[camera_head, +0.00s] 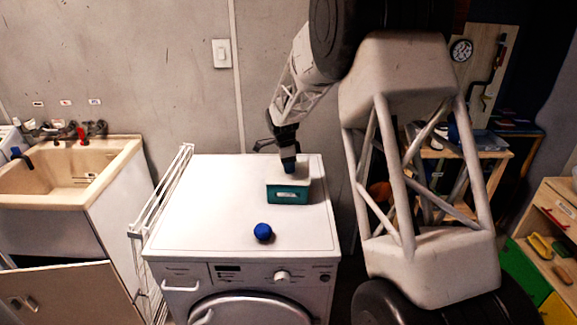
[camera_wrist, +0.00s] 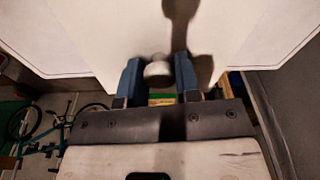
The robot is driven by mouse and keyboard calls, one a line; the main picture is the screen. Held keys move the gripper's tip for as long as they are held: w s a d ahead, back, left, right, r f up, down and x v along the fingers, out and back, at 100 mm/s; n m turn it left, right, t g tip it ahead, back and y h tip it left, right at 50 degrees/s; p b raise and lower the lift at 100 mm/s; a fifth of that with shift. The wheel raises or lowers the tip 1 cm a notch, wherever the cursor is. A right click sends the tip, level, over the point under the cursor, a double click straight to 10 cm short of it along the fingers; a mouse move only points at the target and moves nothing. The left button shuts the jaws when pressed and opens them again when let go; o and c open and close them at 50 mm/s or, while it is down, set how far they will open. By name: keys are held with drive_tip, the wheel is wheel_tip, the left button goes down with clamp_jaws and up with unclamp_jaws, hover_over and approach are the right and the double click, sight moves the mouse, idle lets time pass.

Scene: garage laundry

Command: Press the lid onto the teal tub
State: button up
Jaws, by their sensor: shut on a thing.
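The teal tub (camera_head: 288,197) stands on the white washing machine, toward its back right, with a pale label on its front. A pale lid (camera_head: 276,179) covers its top. I cannot tell whether a gap is left between lid and rim. My gripper (camera_head: 289,168) points down over the lid. In the wrist view its blue fingers (camera_wrist: 158,80) are shut on the lid's grey-white knob (camera_wrist: 157,68). The broad white surface around the knob appears to be the lid (camera_wrist: 90,35) seen close up. The tub is hidden in that view.
A blue ball (camera_head: 263,232) lies on the washing machine top (camera_head: 205,205), in front of the tub. The left part of the top is clear. A white drying rack (camera_head: 165,195) stands along the machine's left side, beside a sink (camera_head: 65,180).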

drive_tip(key=o, duration=1.5)
drive_tip(key=shift+r, duration=0.15)
drive_tip(key=shift+r, duration=3.35)
clamp_jaws()
